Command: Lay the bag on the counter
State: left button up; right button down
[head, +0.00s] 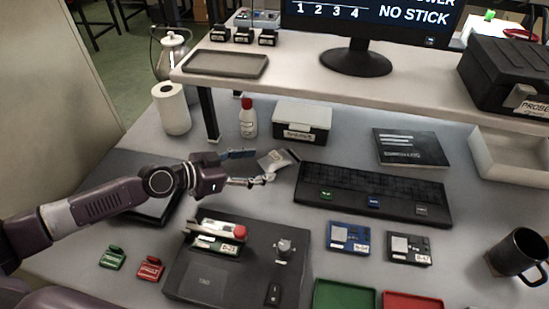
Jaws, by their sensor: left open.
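A small pale bag (274,160) with a printed label shows in the head view, near the middle of the counter (345,165), left of the black keyboard-like tray. It looks tilted, and I cannot tell whether it lies flat on the counter. My left gripper (268,179) comes in from the left with its fingertips just below the bag's lower edge. It is open. Whether a fingertip touches the bag is unclear. My right gripper is out of view.
A black tray (370,193) with small modules lies right of the bag, and a lidded white box (302,121) stands behind it. A blue item (239,154) is behind my left gripper. A raised shelf (310,85) spans the back.

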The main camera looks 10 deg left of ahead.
aim_at(267, 161)
pick_arm(q)
jog(key=p+x, duration=0.1)
jog(key=x, duration=0.1)
jog(key=p+x, duration=0.1)
jog(key=x, duration=0.1)
jog(key=shift+w, duration=0.55)
jog(key=shift+w+d+f, duration=0.25)
jog(key=shift+w+d, duration=0.05)
jog(key=shift+d, duration=0.05)
